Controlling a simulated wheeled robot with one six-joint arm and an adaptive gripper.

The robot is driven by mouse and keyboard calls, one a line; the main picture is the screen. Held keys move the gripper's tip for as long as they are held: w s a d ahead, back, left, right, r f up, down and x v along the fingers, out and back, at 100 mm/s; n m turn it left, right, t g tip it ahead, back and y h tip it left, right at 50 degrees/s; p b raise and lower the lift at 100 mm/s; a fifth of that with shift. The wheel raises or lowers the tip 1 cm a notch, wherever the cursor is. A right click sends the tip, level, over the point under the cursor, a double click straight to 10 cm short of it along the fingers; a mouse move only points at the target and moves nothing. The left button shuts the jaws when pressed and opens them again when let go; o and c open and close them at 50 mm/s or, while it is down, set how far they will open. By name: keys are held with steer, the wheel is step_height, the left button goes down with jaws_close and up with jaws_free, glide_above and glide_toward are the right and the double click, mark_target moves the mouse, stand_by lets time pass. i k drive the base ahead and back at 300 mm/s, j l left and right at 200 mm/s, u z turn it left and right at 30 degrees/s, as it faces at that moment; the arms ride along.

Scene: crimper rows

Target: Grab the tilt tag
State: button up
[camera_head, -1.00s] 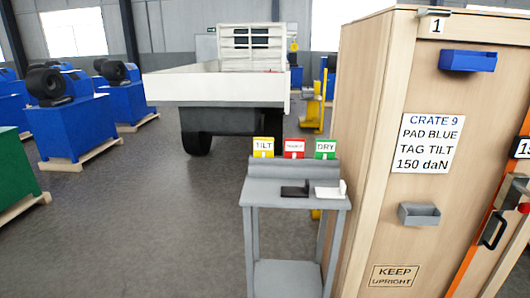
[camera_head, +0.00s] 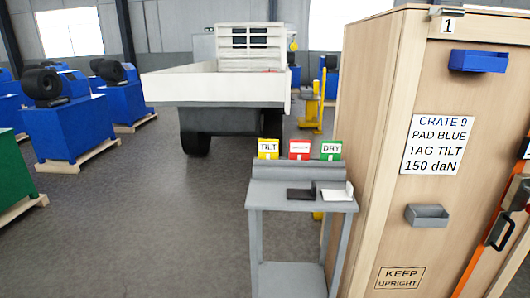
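The tilt tag (camera_head: 268,149) is a small yellow card with a white label reading TILT. It stands upright at the left end of a row of tags on the raised back ledge of a small grey stand (camera_head: 262,196). A red tag (camera_head: 299,150), its small text unreadable, and a green tag (camera_head: 331,150) reading DRY stand to its right. My gripper is not clearly visible; only a dark and light piece, perhaps part of my arm, shows at the right edge.
A tall wooden crate (camera_head: 385,235) stands close on the stand's right, with a blue tray (camera_head: 477,61) and a grey tray (camera_head: 427,215). A black item (camera_head: 300,195) and a white item (camera_head: 337,192) lie on the stand. Open floor (camera_head: 150,220) lies left; a truck (camera_head: 225,86) stands behind.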

mark_target(267, 149)
steer(key=i+j+z, duration=0.2)
steer(key=j, duration=1.4)
steer(key=i+j+z, duration=0.2)
steer(key=j, duration=1.4)
steer(key=i+j+z, duration=0.25)
steer(key=j, duration=1.4)
steer(key=k, duration=0.1)
